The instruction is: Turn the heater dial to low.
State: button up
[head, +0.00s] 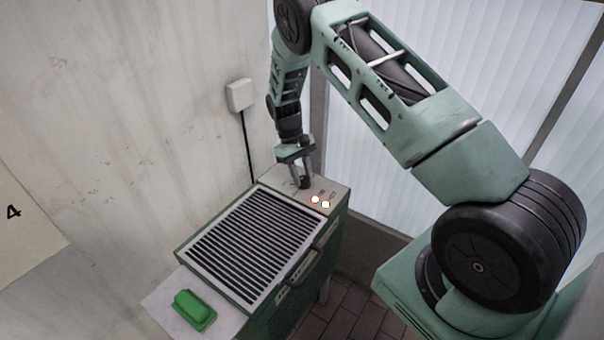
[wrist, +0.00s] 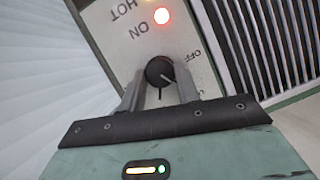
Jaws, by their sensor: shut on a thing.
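The heater (head: 338,222) is a green box with a slatted top grille and a pale control panel (head: 328,188) at its far end. The heater dial (wrist: 159,71) is a small black knob with a light pointer mark slanting to the lower right in the wrist view. An OFF label (wrist: 195,54) is beside it, and another label at lower right is mostly hidden by a finger. My gripper (head: 302,184) points down at the panel. In the wrist view my gripper (wrist: 160,88) has its fingers closed on either side of the dial.
A red light (wrist: 162,16) marked ON glows beside the dial, with a yellowish light marked HOT beyond. A green block-like object (head: 192,308) lies on a white sheet at the heater's near end. A wall box (head: 239,95) with a black cable is behind. White slatted blinds stand at right.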

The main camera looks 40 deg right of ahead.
jog(key=o, duration=1)
jog(key=shift+b+v, duration=0.55)
jog(key=shift+v, duration=8.2)
jog(key=shift+a, duration=0.1)
jog(key=s+a+r+n+t+p, duration=0.1)
jog(key=s+a+r, duration=0.2)
jog(key=s+a, duration=0.3)
jog(key=s+a+r+n+t+y, duration=0.1)
jog(key=s+a+r, duration=0.25)
jog(key=a, duration=0.45)
jog(key=s+a+r+n+p, duration=0.1)
jog(key=s+a+r, duration=0.1)
jog(key=s+a, duration=0.45)
jog(key=s+a+n+t, duration=0.1)
jog(key=s, duration=0.6)
jog(key=s+a+n, duration=0.1)
jog(key=s+a, duration=0.1)
jog(key=s, duration=0.6)
jog(key=s+a+n+t+p, duration=0.1)
jog(key=s+a, duration=0.1)
jog(key=s, duration=0.5)
jog(key=shift+s+r+n+t, duration=0.25)
jog(key=shift+r+n+t, duration=0.05)
